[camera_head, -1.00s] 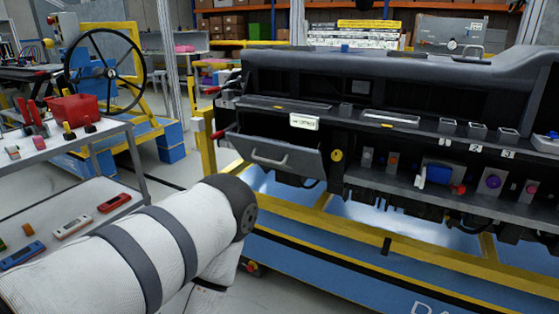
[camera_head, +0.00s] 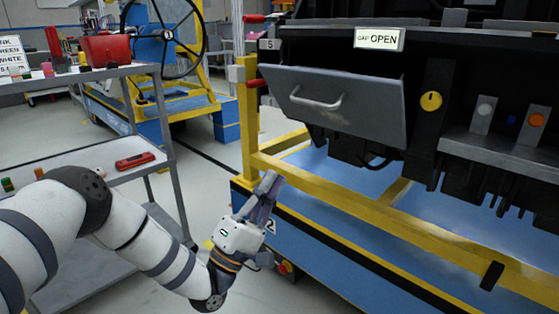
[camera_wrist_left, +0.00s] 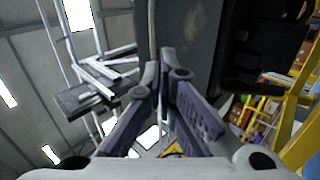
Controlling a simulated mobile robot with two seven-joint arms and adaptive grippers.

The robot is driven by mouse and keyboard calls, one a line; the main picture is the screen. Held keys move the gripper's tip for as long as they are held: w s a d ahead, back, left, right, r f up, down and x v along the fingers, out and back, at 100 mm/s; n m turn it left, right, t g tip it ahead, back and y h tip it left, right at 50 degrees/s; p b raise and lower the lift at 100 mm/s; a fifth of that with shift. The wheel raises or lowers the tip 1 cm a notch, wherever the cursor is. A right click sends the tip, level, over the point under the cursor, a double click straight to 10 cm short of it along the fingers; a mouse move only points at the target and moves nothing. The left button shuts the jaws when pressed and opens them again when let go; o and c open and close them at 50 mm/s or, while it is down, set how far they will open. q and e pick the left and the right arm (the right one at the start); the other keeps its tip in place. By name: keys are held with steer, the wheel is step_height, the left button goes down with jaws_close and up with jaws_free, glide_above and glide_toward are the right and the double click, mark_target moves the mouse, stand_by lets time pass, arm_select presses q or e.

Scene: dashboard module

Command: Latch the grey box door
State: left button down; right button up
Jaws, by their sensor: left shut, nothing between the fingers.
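The grey box door (camera_head: 350,108) hangs tilted outward at the left of the black dashboard, with a light handle (camera_head: 316,100) on its face. A sign (camera_head: 380,39) above it reads "GAP OPEN". My left gripper (camera_head: 270,182) is shut and empty, pointing up below and left of the door, apart from it. In the left wrist view the closed fingertips (camera_wrist_left: 167,68) stand in front of a dark grey panel (camera_wrist_left: 190,30), likely the door's underside. The latch itself cannot be made out. My right gripper is not in view.
A yellow rail (camera_head: 375,213) of the dashboard stand runs below the door, close to my left gripper. Red handles (camera_head: 254,83) stick out left of the door. A grey cart (camera_head: 160,135) with a red bin (camera_head: 106,49) stands at the left.

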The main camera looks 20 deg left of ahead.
arm_select(q)
glide_toward(319, 84)
steer(key=w, duration=0.2)
steer(key=w+d, duration=0.1)
steer(key=shift+r, duration=0.35)
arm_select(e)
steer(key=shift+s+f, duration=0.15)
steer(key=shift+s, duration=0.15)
